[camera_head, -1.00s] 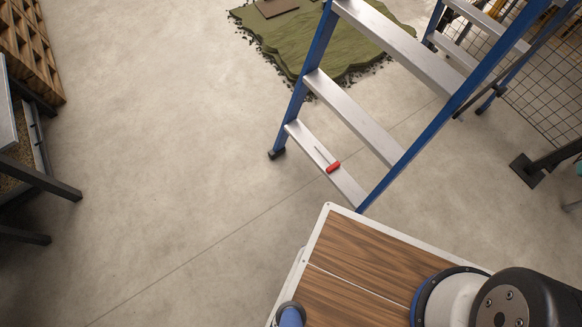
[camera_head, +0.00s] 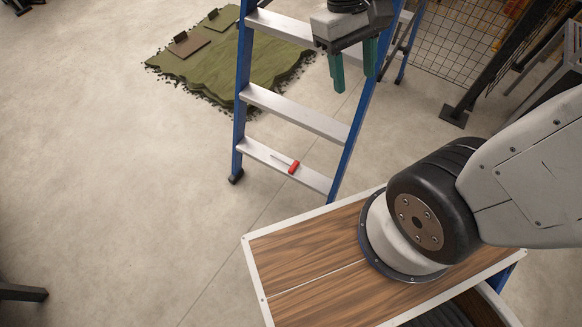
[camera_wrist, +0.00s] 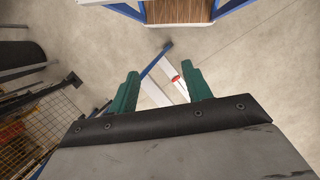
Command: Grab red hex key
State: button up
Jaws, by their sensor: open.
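The red hex key (camera_head: 293,167) has a red handle and a thin metal shaft pointing left. It lies on the lowest visible step of the blue ladder (camera_head: 262,155). In the wrist view its red handle (camera_wrist: 175,78) shows beyond the gap between the fingers. My gripper (camera_head: 354,78) has two green fingers, spread apart and empty. In the head view it is above and to the right of the hex key, in front of the upper steps. The fingers also show in the wrist view (camera_wrist: 162,88). No contact with the key shows.
My wood-topped base fills the lower right. A green turf piece (camera_head: 225,65) with small brown plates lies behind the ladder. A wire mesh fence (camera_head: 445,45) and a dark post (camera_head: 490,70) stand at the right. The floor (camera_head: 110,190) left of the ladder is clear.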

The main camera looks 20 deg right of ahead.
jog(key=w+a+f+n+g+h, duration=0.1)
jog(key=w+f+n+h, duration=0.15)
jog(key=w+f, duration=0.4)
jog(key=w+a+f+n+h, duration=0.1)
jog(key=w+f+n+h, duration=0.15)
jog(key=f, duration=0.75)
jog(key=w+f+n+g+h, duration=0.1)
jog(key=w+f+n+h, duration=0.15)
jog(key=w+f, duration=0.45)
jog(key=n+t+h, duration=0.4)
jog(key=n+t, duration=0.6)
jog(key=n, duration=0.4)
send_near(295, 164)
jog(key=s+d+r, duration=0.3)
jog(key=s+d, duration=0.2)
jog(key=d, duration=0.2)
jog(key=w+f+t, duration=0.1)
jog(key=w+f, duration=0.1)
jog(key=w, duration=0.1)
jog(key=w+d+f+n+t+y, duration=0.1)
jog(key=w+f, duration=0.1)
jog(key=w, duration=0.1)
jog(key=w+d+f+n+t+y, duration=0.1)
jog(key=w+f, duration=0.1)
jog(key=shift+w+f, duration=0.4)
grip_shut()
